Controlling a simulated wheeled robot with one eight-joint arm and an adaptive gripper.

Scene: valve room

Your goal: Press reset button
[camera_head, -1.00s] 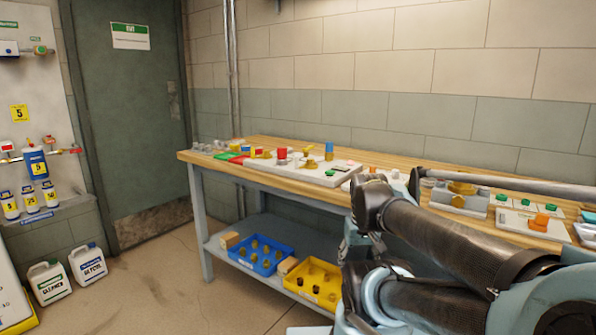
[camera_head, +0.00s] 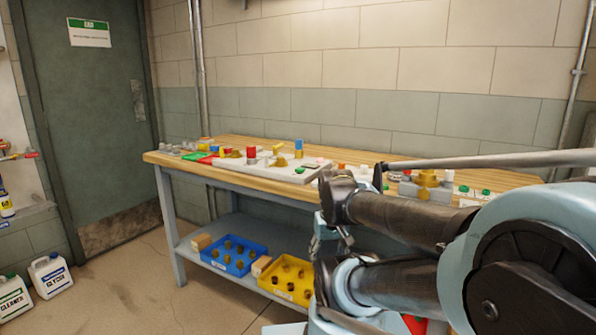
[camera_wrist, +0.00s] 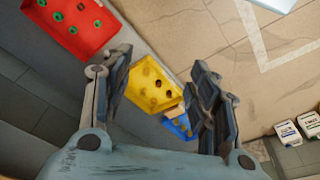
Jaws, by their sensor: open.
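I cannot make out which thing is the reset button. Small coloured parts stand on the wooden workbench (camera_head: 222,149). They include a red cylinder (camera_head: 251,151), a blue cylinder (camera_head: 298,145) and small green caps (camera_head: 486,192), too small to read. My gripper (camera_wrist: 162,62) is open and empty in the wrist view, its two dark fingers spread apart. It points down toward the coloured bins and the floor. In the head view my arm crosses the right side in front of the bench and hides part of its top.
On the lower shelf sit a blue bin (camera_head: 235,259) and a yellow bin (camera_head: 289,283). A red bin (camera_wrist: 78,27) shows in the wrist view. White jugs (camera_head: 51,275) stand on the floor at left, near a green door (camera_head: 97,130). Floor before the bench is clear.

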